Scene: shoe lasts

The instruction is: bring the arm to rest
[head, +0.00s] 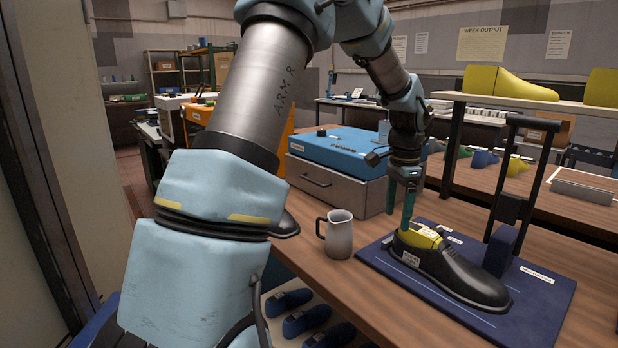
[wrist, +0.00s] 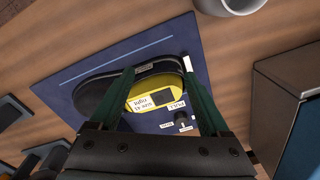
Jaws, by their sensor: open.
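A grey mug (head: 339,236) stands left of the mat. A blue-topped drawer box (head: 335,185) is behind it. A black upright frame (head: 512,200) rises at the mat's right side. A shelf (head: 520,103) with yellow lasts stands at the right. Bare wood (head: 370,215) shows around the mug.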

